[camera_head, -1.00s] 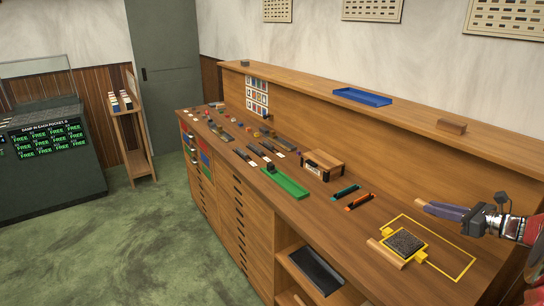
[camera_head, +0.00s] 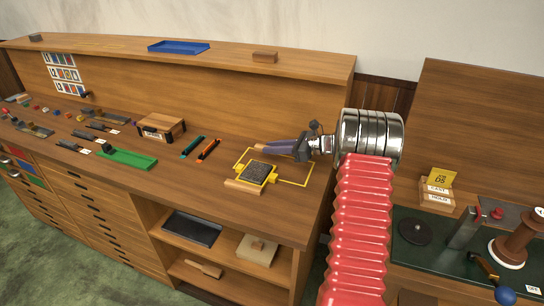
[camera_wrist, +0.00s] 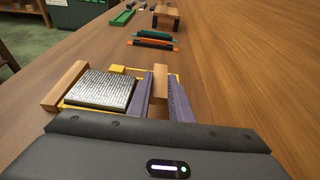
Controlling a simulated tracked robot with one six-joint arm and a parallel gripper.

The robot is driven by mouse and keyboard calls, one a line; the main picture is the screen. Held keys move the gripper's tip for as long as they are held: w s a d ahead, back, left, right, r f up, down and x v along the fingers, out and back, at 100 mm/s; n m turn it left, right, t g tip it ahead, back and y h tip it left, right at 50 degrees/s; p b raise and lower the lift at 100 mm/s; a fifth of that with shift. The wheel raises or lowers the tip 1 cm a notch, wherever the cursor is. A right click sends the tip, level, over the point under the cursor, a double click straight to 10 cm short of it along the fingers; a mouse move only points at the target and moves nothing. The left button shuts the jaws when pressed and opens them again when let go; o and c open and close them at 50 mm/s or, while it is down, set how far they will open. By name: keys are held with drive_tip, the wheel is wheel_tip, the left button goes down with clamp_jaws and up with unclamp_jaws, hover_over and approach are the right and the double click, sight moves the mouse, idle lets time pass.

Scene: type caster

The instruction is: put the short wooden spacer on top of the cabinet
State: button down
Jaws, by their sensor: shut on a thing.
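My gripper (camera_head: 272,148) has purple fingers and is shut on a wooden spacer (camera_wrist: 159,84), whose pale end sticks out past the fingertips in the head view (camera_head: 261,147). I hold it by the yellow outlined area on the wooden cabinet (camera_head: 110,185); the gap beneath it is hard to judge. Another wooden bar (camera_head: 243,187) lies along the near side of the dark type block (camera_head: 257,173); it also shows at the left in the wrist view (camera_wrist: 64,86). The cabinet's raised back ledge (camera_head: 225,57) runs above the work surface.
Teal (camera_head: 192,147) and orange (camera_head: 208,150) sticks, a small wooden box (camera_head: 162,127) and a green tray (camera_head: 127,158) lie left of my gripper. A machine bench stands right.

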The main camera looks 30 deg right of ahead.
sight(274, 161)
drive_tip(key=shift+f, duration=1.9)
drive_tip(key=shift+f, duration=0.1)
drive_tip(key=c, duration=1.9)
unclamp_jaws()
drive_tip(key=shift+o, duration=0.2)
drive_tip(key=shift+s, duration=0.1)
drive_tip(key=v, duration=1.2)
